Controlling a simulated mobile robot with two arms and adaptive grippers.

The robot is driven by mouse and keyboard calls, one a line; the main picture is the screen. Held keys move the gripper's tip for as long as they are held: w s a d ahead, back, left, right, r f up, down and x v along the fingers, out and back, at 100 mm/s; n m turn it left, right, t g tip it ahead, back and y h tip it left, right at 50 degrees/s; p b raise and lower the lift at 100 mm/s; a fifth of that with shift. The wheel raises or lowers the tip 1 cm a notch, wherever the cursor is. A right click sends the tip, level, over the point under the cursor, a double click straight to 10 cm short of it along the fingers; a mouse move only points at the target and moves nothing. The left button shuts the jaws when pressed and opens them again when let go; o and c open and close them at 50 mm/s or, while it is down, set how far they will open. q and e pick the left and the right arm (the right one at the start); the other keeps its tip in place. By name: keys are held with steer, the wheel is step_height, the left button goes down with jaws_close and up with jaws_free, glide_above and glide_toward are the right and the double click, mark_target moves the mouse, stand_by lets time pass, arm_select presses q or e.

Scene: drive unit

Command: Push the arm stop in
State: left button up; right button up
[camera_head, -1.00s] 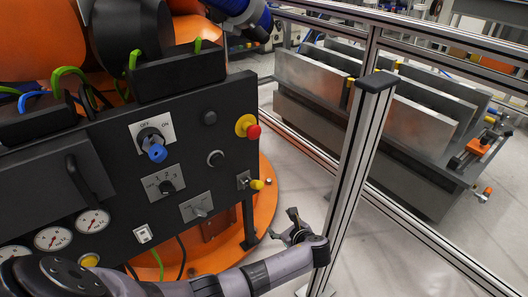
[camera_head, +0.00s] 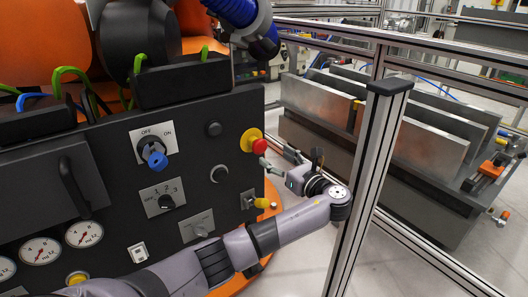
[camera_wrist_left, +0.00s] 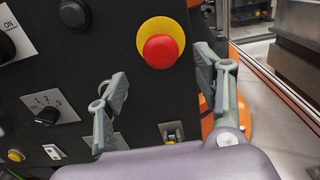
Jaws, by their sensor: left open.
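The arm stop is a red mushroom button (camera_head: 260,146) on a yellow base at the right edge of the black control panel (camera_head: 226,172). It also shows large in the left wrist view (camera_wrist_left: 160,52), upper middle. My left gripper (camera_head: 279,158) is open and empty, with its fingertips just to the right of the button in the head view. In the left wrist view its two fingers (camera_wrist_left: 162,70) stand apart, below left and right of the button. I cannot tell how much depth separates them from it. My right gripper is not in view.
A yellow-handled switch (camera_head: 262,202) sits below the button on the panel. A blue knob (camera_head: 154,156) and other dials lie to the left. An aluminium fence post (camera_head: 368,170) stands close to the right of my left wrist.

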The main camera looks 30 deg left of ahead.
mark_target(262, 147)
arm_select(q)
steer(key=b+x, duration=0.1)
steer(key=x, duration=0.6)
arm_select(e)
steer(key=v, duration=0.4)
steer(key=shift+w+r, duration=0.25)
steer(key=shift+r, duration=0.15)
arm_select(q)
steer(key=shift+c, duration=0.5)
jaws_close()
